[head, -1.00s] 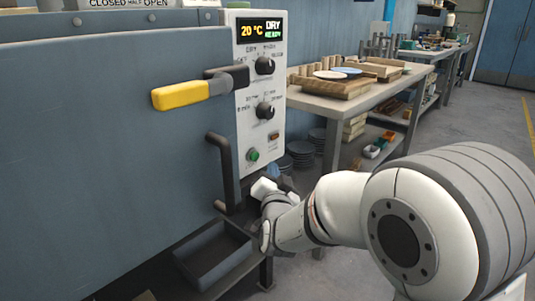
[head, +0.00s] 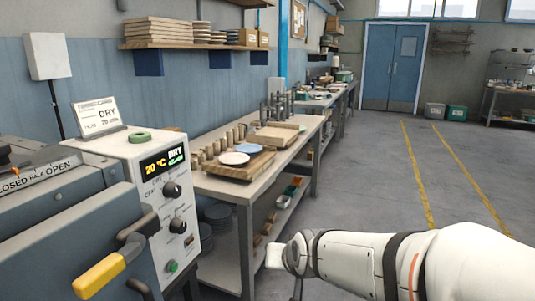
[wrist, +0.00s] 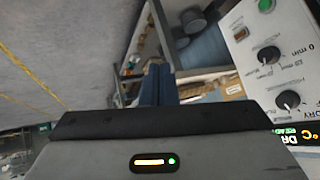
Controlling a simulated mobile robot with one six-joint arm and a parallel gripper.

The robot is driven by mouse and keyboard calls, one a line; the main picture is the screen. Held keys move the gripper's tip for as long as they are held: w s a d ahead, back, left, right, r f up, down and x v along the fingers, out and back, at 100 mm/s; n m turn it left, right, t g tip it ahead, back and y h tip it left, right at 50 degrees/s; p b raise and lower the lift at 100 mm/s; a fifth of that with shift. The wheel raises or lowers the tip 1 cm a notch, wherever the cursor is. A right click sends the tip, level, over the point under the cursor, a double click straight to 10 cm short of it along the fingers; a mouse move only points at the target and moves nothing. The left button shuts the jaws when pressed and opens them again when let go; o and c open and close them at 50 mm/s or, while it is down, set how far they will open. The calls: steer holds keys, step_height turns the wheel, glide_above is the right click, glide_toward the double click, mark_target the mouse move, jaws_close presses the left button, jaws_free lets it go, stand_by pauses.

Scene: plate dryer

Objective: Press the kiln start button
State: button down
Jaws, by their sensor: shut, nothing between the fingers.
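The kiln's white control panel (head: 160,200) is at the left in the head view. The green start button (head: 172,266) is low on it, below two black knobs and a small orange switch (head: 189,240). The button also shows at the top right edge of the wrist view (wrist: 266,5). The display reads 20 °C, DRY and READY. My gripper (wrist: 157,72) is shut and empty in the wrist view, with the panel to its right. It is apart from the button. In the head view my wrist is right of the panel; the fingertips are not clear there.
The kiln's yellow door handle (head: 100,277) juts out at the lower left. Open grey floor (head: 375,170) lies to the right.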

steer(key=s+d+r+g+h+p, duration=0.1)
steer(key=s+d+r+g+p, duration=0.2)
steer(key=s+d+r+p, duration=0.2)
steer(key=s+d+r+g+h+p, duration=0.1)
steer(key=s+d+r+p, duration=0.3)
steer(key=s, duration=0.8)
steer(key=d+g+p, duration=0.1)
steer(key=d, duration=0.1)
steer(key=shift+d+r+g+h, duration=0.3)
steer(key=shift+r+g, duration=0.05)
steer(key=shift+g, duration=0.05)
